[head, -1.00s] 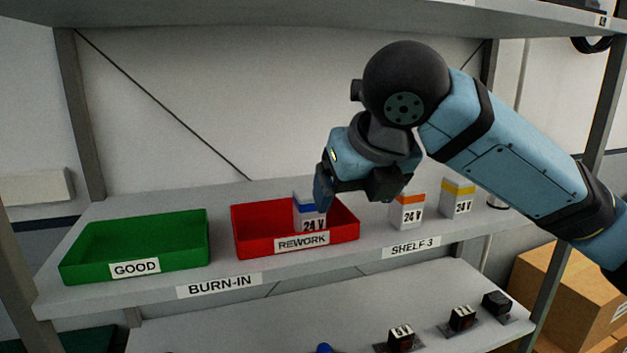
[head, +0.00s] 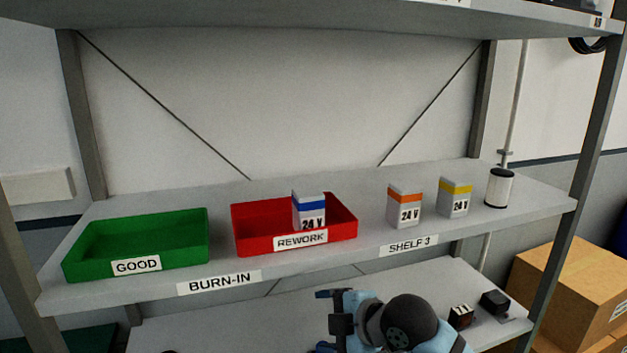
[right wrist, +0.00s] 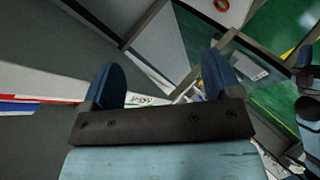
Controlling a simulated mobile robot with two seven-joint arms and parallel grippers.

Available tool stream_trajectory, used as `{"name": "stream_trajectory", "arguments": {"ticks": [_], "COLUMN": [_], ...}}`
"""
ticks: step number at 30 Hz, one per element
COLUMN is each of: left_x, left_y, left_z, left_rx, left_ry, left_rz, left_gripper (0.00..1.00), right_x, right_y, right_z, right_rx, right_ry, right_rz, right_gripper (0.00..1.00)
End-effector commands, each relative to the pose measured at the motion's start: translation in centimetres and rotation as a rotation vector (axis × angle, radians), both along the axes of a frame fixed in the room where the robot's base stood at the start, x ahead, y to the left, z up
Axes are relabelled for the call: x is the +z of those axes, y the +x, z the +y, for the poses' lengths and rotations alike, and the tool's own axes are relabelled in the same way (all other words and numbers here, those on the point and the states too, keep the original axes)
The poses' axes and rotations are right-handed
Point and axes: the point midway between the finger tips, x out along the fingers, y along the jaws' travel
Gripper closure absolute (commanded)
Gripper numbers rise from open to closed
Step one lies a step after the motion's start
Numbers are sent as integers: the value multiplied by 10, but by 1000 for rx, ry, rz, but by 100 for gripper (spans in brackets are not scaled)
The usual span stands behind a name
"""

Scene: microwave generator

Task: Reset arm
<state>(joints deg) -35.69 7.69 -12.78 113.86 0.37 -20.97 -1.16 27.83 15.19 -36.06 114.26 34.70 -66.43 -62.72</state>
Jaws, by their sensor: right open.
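My right gripper (head: 328,320) is at the bottom middle of the head view, in front of the shelf and below its front edge. It is empty and apart from the boxes and bins. In the right wrist view its two blue fingers (right wrist: 164,78) stand wide apart with nothing between them. A white box with a blue band marked 24 V (head: 309,211) stands upright in the red REWORK bin (head: 255,242).
An empty green GOOD bin (head: 90,262) is on the left of the shelf. An orange-banded box (head: 405,208), a yellow-banded box (head: 455,199) and a white cylinder (head: 499,188) stand on the right. Small dark switches (head: 495,302) are on the lower shelf. Cardboard boxes (head: 575,295) are at right.

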Motion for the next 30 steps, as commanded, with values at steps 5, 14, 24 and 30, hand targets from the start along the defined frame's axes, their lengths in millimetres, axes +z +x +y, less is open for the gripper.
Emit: {"name": "stream_trajectory", "arguments": {"ticks": [5, 14, 24, 30], "left_x": [0, 1, 1, 1], "left_y": [1, 2, 2, 2], "left_z": [0, 0, 0, 0], "left_rx": [0, 0, 1, 1], "left_ry": [-1, -1, -1, -1], "left_rz": [-2, -3, -4, -4], "left_gripper": [57, 57, 57, 57], "right_x": [-83, -214, -308, -320], "right_y": [-21, -96, -220, -245], "right_z": [-25, -90, -159, -171], "right_rx": [-268, -721, -1090, -1146], "right_ry": [238, 557, 766, 798], "right_rz": [186, 417, 538, 550], "right_gripper": [16, 16, 16, 16]}}
